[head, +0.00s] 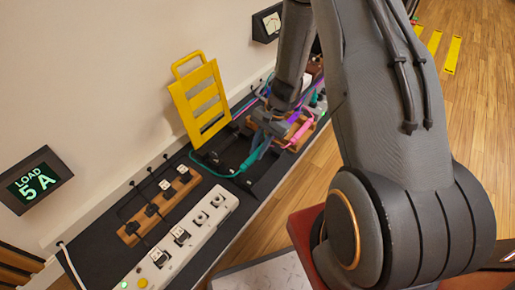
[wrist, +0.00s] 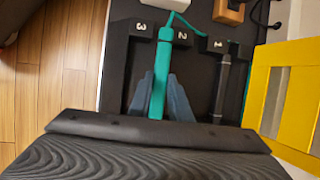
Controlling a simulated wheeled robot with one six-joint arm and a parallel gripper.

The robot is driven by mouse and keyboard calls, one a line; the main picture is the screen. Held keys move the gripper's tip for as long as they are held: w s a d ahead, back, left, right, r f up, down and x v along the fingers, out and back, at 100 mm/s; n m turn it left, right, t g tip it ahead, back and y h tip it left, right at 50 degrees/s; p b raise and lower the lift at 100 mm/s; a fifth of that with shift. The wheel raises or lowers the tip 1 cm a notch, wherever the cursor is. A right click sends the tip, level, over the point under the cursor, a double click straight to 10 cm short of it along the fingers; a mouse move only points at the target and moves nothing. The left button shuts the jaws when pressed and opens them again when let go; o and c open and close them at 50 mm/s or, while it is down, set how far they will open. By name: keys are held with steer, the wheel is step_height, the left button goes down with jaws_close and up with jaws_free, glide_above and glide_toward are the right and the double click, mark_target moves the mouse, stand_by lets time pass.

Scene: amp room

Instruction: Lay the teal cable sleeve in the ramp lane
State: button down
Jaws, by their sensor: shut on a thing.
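The teal cable sleeve (wrist: 160,80) shows in the wrist view as a straight teal tube with a thin teal cord curling from its far end. My gripper (wrist: 158,84) is shut on it, with one grey-blue finger on each side. The sleeve lies in line with the black block marked 2, between the blocks marked 3 (wrist: 143,27) and 1 (wrist: 218,45). Whether it touches the surface below is unclear. In the head view, the teal sleeve (head: 254,157) reaches out from below my gripper (head: 268,130). Which lane is the ramp lane cannot be told.
A dark grey sleeve (wrist: 223,88) lies by block 1. A yellow slotted frame (head: 198,100) stands against the wall. A white power strip (head: 185,240), a wooden plug block (head: 157,208) and a pink sleeve (head: 300,132) share the narrow black bench. A display reads LOAD 5 A (head: 34,181).

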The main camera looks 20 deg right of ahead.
steer(key=shift+f+b, duration=1.3)
steer(key=shift+f, duration=1.3)
steer(key=c, duration=1.6)
jaws_free()
steer(key=shift+o, duration=0.2)
steer(key=p+v, duration=0.3)
steer(key=v, duration=0.4)
steer(key=shift+d+r, duration=0.2)
steer(key=shift+r, duration=0.2)
